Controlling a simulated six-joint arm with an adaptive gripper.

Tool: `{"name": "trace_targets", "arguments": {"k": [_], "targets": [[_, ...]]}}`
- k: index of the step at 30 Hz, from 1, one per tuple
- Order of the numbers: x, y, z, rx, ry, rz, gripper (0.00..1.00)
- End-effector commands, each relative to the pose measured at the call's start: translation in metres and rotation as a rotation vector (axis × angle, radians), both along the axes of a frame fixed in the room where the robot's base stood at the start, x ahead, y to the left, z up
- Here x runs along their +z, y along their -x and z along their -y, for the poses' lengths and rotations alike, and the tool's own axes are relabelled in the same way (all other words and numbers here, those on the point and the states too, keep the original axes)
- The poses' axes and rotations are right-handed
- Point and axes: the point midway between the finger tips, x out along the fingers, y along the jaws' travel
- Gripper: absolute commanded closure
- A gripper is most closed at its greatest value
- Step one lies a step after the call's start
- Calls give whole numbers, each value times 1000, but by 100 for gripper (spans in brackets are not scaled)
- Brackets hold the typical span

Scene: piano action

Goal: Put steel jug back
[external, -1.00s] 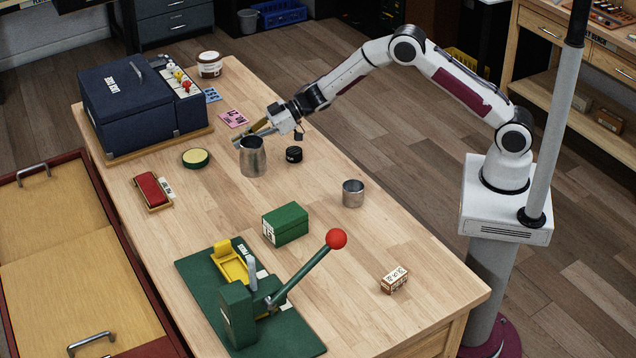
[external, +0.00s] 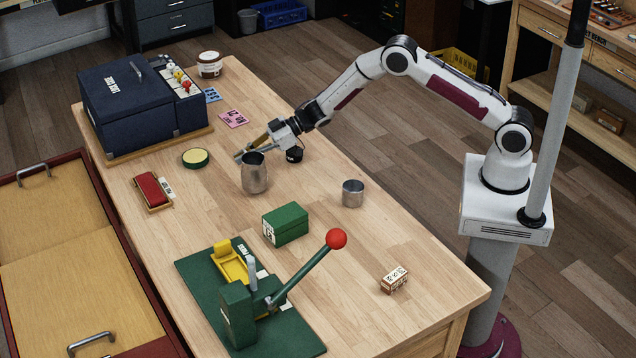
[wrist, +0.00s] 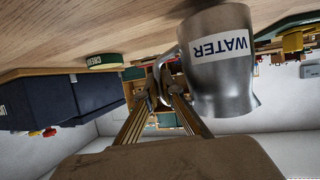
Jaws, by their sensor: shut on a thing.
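The steel jug (external: 254,174) is upright over the middle of the wooden table in the external view. In the wrist view the jug (wrist: 215,75) shows large at the right, with a white WATER label, and the picture is upside down. My gripper (external: 252,149) reaches the jug from behind, near its rim. It is shut on the jug's handle, between the fingertips (wrist: 166,88) in the wrist view. I cannot tell whether the jug's base touches the table.
A steel cup (external: 353,194) stands to the right. A black jar (external: 294,155) is close beside my gripper. A green box (external: 286,224) and a green press with a red-knobbed lever (external: 336,239) are nearer the front. A round tin (external: 195,158) and dark blue case (external: 130,105) are left.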

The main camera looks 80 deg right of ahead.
Motion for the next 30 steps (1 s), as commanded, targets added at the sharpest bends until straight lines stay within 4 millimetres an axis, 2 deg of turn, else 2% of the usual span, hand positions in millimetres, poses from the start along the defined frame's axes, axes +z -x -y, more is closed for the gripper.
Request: {"name": "trace_targets", "arguments": {"k": [6, 20, 21, 23, 30], "targets": [[-15, 0, 0, 0, -2, 3, 100], [-18, 0, 0, 0, -1, 2, 100], [-19, 0, 0, 0, -1, 1, 88], [-19, 0, 0, 0, -1, 1, 76], [-19, 0, 0, 0, -1, 1, 76]]}}
